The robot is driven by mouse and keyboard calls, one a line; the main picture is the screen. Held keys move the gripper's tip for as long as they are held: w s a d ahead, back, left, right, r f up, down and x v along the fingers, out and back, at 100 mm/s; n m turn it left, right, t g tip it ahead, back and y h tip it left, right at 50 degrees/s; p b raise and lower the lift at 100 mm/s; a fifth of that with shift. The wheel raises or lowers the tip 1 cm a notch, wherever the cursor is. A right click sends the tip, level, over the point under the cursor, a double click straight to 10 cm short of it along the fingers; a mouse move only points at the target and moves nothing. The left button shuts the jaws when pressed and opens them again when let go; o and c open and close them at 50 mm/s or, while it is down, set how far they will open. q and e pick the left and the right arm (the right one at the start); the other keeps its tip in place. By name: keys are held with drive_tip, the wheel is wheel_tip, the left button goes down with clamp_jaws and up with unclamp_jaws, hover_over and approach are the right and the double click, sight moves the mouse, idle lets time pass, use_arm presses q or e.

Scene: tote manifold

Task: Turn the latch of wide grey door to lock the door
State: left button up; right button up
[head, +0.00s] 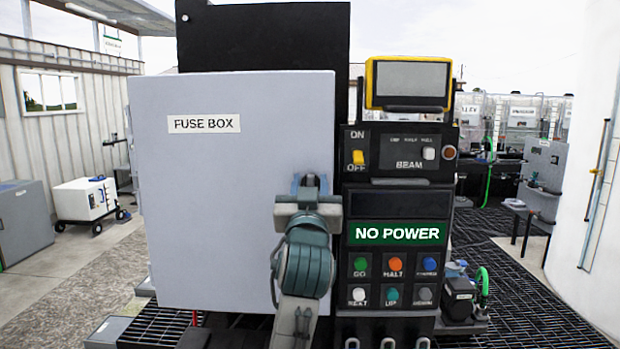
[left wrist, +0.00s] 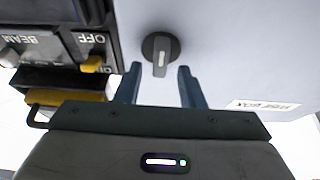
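The wide grey door (head: 225,240) with a FUSE BOX label (head: 204,124) fills the left-middle of the head view and looks closed. Its latch (left wrist: 160,48), a dark round knob with a grey lever and white line, shows in the left wrist view, the lever upright in the picture. My left gripper (head: 310,183) is at the door's right edge and hides the latch in the head view. In the left wrist view my left gripper (left wrist: 158,68) is open, its blue-grey fingertips on either side of the lever's end, apart from it. My right gripper is not in view.
Right of the door is a black control panel (head: 398,204) with a NO POWER sign, several buttons and a yellow-framed screen (head: 408,84). Its yellow ON/OFF switch (head: 358,157) is close to my left gripper. A white generator (head: 87,198) stands far left.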

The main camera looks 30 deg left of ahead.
use_arm(q)
drive_tip(key=shift+w, duration=0.1)
clamp_jaws()
drive_tip(key=shift+f+n+g+y+b, duration=0.15)
drive_tip(key=shift+n+g+y+b, duration=0.15)
drive_tip(key=shift+n+b, duration=0.45)
drive_tip(key=n+g+y+b, duration=0.1)
drive_tip(key=n+b, duration=0.2)
drive_tip(key=n, duration=0.1)
drive_tip(key=n+g+y+b, duration=0.1)
drive_tip(key=n+g+b, duration=0.1)
drive_tip(key=n+b, duration=0.1)
drive_tip(key=n+g+y+b, duration=0.1)
drive_tip(key=n+b, duration=0.3)
drive_tip(key=shift+a+f+n+g, duration=0.15)
drive_tip(key=shift+n+g, duration=0.2)
drive_tip(key=shift+g, duration=0.05)
drive_tip(key=shift+s+a+n+g+h+b, duration=0.1)
drive_tip(key=shift+n+g+b, duration=0.55)
drive_tip(key=shift+n, duration=0.9)
drive_tip(key=shift+s+n+g+h+b, duration=0.1)
drive_tip(key=shift+n+g+b, duration=0.6)
drive_tip(key=shift+n, duration=0.8)
drive_tip(key=shift+s+a+n+g+h+b, duration=0.1)
drive_tip(key=shift+n+g+b, duration=0.25)
drive_tip(key=shift+n+b, duration=0.9)
drive_tip(key=shift+d+f+n+p, duration=0.1)
drive_tip(key=shift+n+p, duration=0.2)
drive_tip(key=shift+n, duration=0.2)
